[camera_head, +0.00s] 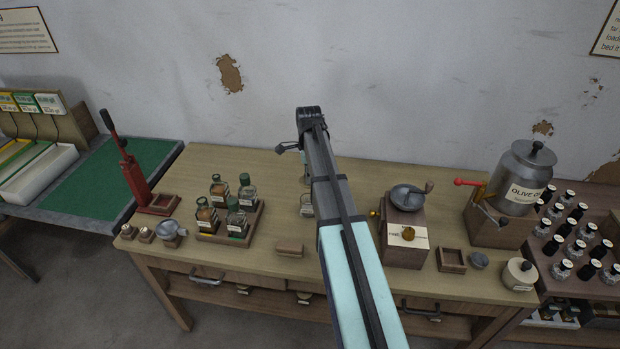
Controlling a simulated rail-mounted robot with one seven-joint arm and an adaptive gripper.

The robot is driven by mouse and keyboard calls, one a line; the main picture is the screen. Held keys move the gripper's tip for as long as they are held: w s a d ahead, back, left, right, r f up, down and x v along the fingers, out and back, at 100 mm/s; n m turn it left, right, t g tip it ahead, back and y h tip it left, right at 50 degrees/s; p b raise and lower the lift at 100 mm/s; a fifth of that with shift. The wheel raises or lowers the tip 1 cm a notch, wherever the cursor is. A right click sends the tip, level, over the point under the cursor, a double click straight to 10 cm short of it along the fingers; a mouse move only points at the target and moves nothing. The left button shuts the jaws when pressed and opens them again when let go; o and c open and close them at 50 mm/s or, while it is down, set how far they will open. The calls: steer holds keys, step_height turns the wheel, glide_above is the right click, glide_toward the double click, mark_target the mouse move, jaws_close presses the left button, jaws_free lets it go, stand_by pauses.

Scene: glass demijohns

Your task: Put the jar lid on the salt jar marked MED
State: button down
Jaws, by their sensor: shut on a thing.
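My gripper (290,149) is at the far end of my raised arm, over the back of the wooden table. Only a small dark part of it shows to the left of the wrist. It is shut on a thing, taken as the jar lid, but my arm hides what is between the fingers. A small glass jar with a pale label (306,204) stands on the table below, partly covered by my arm. Its writing is too small to read, so I cannot tell whether it is the one marked MED.
A wooden tray of several bottles (257,224) stands left of the arm, with a small wooden block (289,247) in front. A grinder (405,234) stands close on the right.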

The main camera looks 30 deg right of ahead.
steer(key=shift+r, duration=0.1)
step_height(320, 180, down, 6)
steer(key=b, duration=0.2)
steer(key=shift+f, duration=0.2)
stand_by(0.5)
steer(key=shift+f, duration=0.9)
stand_by(2.9)
steer(key=c, duration=0.9)
jaws_free()
steer(key=shift+o, duration=0.2)
steer(key=o, duration=0.3)
steer(key=shift+r, duration=0.1)
